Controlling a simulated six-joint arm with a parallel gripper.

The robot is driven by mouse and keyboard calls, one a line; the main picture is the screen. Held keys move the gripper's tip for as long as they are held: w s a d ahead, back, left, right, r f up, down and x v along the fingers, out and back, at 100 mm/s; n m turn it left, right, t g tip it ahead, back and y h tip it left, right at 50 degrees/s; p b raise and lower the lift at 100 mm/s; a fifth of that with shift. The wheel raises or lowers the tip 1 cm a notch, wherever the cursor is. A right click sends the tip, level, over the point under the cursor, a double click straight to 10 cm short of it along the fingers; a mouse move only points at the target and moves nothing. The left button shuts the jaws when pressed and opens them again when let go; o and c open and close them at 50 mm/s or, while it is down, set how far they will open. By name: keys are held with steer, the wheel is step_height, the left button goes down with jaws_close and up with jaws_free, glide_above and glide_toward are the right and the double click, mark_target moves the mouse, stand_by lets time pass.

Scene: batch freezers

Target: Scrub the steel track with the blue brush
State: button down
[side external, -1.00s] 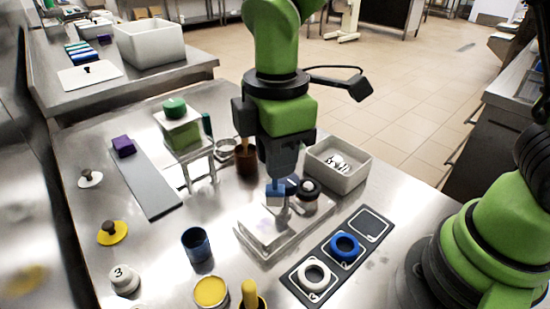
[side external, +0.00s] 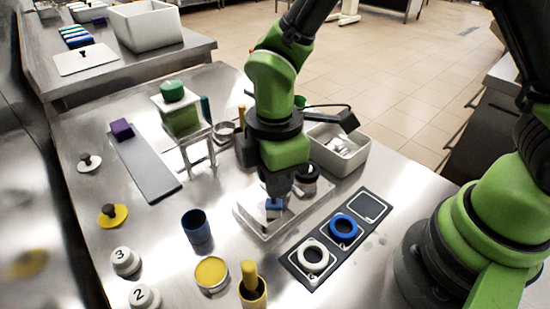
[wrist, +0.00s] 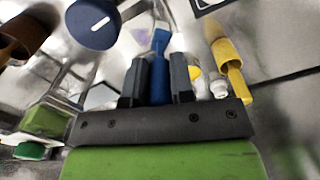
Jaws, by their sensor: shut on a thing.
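My gripper (side external: 274,190) is shut on the blue brush (wrist: 158,78), whose handle stands between the two fingers in the wrist view. In the side view a bit of the brush's blue (side external: 274,205) shows just below the fingers, low over a shiny, pale steel piece (side external: 248,222) on the table. I cannot tell whether the brush touches it. A long grey strip (side external: 150,172) lies at the left with a purple block (side external: 121,129) at its far end. I cannot tell for sure which of the two is the steel track.
A black panel with a white ring (side external: 313,260) and a blue ring (side external: 343,228) lies right of my gripper. A grey bin (side external: 350,160) stands behind. A blue cup (side external: 196,228), yellow pot (side external: 211,274) and yellow-handled tool (side external: 250,280) stand in front. A small stand (side external: 195,140) is behind left.

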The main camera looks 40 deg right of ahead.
steer(key=shift+w+f, duration=0.2)
steer(key=shift+w, duration=0.75)
steer(key=shift+w+f, duration=0.2)
steer(key=shift+w, duration=0.7)
steer(key=shift+s, duration=1.95)
steer(key=shift+w+r, duration=0.1)
steer(key=shift+r, duration=4.05)
